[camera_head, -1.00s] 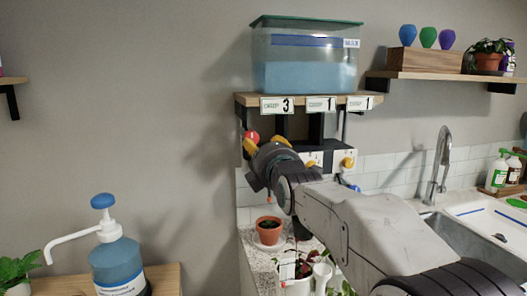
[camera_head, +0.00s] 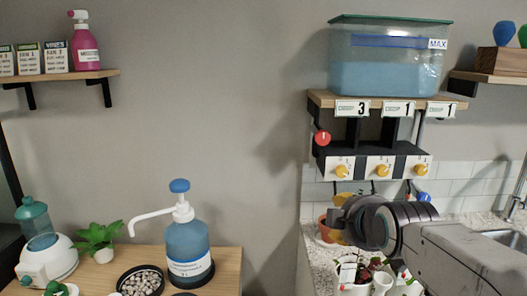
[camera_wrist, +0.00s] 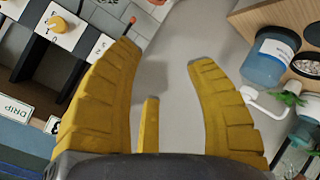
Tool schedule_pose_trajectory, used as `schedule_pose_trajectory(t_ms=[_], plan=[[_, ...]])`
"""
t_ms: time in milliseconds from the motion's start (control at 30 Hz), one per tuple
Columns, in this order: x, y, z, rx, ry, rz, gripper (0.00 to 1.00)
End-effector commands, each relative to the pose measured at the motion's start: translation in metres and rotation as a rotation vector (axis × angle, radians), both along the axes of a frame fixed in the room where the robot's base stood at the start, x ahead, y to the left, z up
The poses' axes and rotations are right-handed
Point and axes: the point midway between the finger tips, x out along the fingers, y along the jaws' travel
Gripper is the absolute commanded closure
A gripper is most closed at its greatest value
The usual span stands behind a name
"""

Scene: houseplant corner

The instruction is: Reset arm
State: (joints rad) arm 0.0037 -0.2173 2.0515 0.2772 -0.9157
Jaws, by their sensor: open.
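In the head view, my arm reaches in from the lower right. Its dark wrist hides most of my gripper (camera_head: 338,222), of which some yellow shows in front of a terracotta pot. The gripper is below the valve panel (camera_head: 345,171) with its yellow knobs. In the wrist view, a yellow knob (camera_wrist: 60,24) is at the upper left, apart from the fingers.
A blue water tank (camera_head: 385,75) stands on the shelf above the panel. A pump bottle (camera_head: 188,250) and a pebble dish (camera_head: 140,283) stand on the wooden table at left. Potted plants (camera_head: 360,272) stand below my wrist. Bare wall lies between table and panel.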

Motion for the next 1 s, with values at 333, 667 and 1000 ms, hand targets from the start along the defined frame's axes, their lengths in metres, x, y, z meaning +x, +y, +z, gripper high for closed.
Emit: schedule_pose_trajectory(t_ms=[333, 667, 1000], plan=[[-0.170, 0.001, -0.071, 0.451, 0.489, -0.456, 0.50], [-0.243, 0.001, -0.098, 0.568, 0.659, -0.705, 0.50], [-0.243, 0.001, -0.098, 0.568, 0.659, -0.705, 0.50]])
